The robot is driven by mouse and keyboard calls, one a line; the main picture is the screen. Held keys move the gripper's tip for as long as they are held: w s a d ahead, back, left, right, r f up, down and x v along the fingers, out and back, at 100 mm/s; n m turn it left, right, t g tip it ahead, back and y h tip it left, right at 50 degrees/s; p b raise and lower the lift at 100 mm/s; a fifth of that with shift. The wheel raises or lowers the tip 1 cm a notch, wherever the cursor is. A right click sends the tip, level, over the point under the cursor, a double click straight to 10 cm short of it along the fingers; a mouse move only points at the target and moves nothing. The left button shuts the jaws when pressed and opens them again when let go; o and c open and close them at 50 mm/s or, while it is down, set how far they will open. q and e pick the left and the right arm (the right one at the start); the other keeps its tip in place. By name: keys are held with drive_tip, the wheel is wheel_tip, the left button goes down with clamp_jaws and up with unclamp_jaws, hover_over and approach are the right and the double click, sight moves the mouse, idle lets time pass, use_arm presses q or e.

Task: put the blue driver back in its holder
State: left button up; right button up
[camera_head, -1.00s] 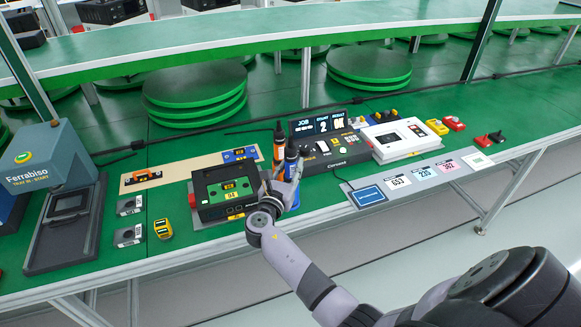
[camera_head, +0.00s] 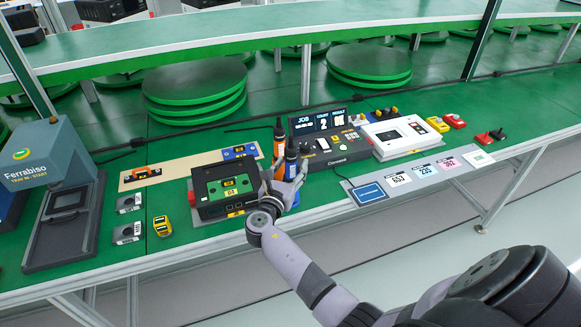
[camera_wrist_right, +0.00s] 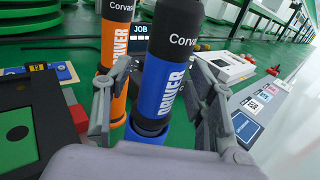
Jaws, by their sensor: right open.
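In the right wrist view the blue driver (camera_wrist_right: 165,82) is between the spread fingers of my right gripper (camera_wrist_right: 160,105). The right gripper is open around it, and also shows in the head view (camera_head: 285,180), partly covering the driver's lower end. The orange driver (camera_head: 279,138) stands close beside it, and also shows in the right wrist view (camera_wrist_right: 113,50). My left gripper is not in view.
A beige board (camera_head: 190,167) carries an orange bracket (camera_head: 140,173) and a blue bracket (camera_head: 240,152). The black box (camera_head: 213,208) stands close left of my gripper. A control console (camera_head: 325,160) with a display is close right.

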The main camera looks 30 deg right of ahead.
drive_tip(key=v, duration=1.2)
